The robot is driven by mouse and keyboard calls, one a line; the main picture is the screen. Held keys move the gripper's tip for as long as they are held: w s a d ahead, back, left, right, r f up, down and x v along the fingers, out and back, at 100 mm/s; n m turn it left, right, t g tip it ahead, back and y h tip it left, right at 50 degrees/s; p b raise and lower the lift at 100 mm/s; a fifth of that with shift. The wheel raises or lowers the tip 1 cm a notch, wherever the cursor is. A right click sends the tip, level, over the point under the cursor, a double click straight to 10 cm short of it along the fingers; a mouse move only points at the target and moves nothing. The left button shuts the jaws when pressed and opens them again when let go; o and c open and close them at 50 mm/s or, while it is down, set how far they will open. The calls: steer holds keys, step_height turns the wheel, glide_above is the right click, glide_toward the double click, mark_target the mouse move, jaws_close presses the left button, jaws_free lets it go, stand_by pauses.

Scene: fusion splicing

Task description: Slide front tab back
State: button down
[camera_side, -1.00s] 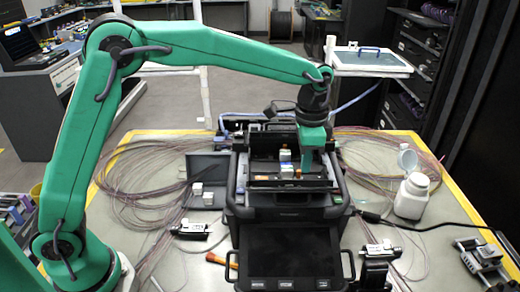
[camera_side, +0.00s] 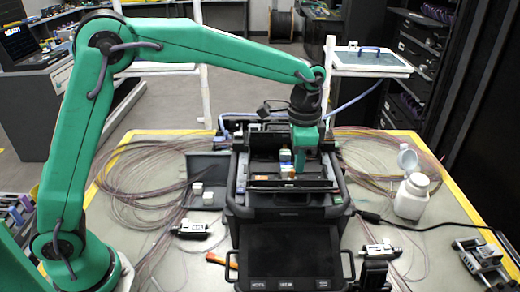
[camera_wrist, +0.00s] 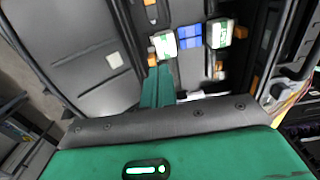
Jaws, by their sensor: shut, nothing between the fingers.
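The black fusion splicer (camera_side: 290,212) stands on the table with its top work area uncovered. I cannot tell for sure which of these is the front tab. My green gripper (camera_side: 302,172) points down into the work area, just right of the block. In the wrist view, my gripper's green fingers (camera_wrist: 158,92) are together and empty. They are just below a white-and-green block (camera_wrist: 163,43) and an orange tab (camera_wrist: 152,57). Whether they touch is unclear.
A second white-and-green block (camera_wrist: 220,33) and a blue piece (camera_wrist: 190,37) lie to the right of the fingers. Coiled fibers (camera_side: 140,185) lie left of the splicer. A white bottle (camera_side: 411,196) stands at right. The splicer's screen (camera_side: 290,255) faces forward.

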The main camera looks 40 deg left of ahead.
steer(key=shift+s+a, duration=0.25)
steer(key=shift+a, duration=0.05)
steer(key=shift+r, duration=0.2)
stand_by(0.3)
steer(key=shift+w+d+r, duration=0.1)
steer(key=shift+r, duration=1.3)
steer(key=shift+w+d+r, duration=0.1)
steer(key=shift+r, duration=1.3)
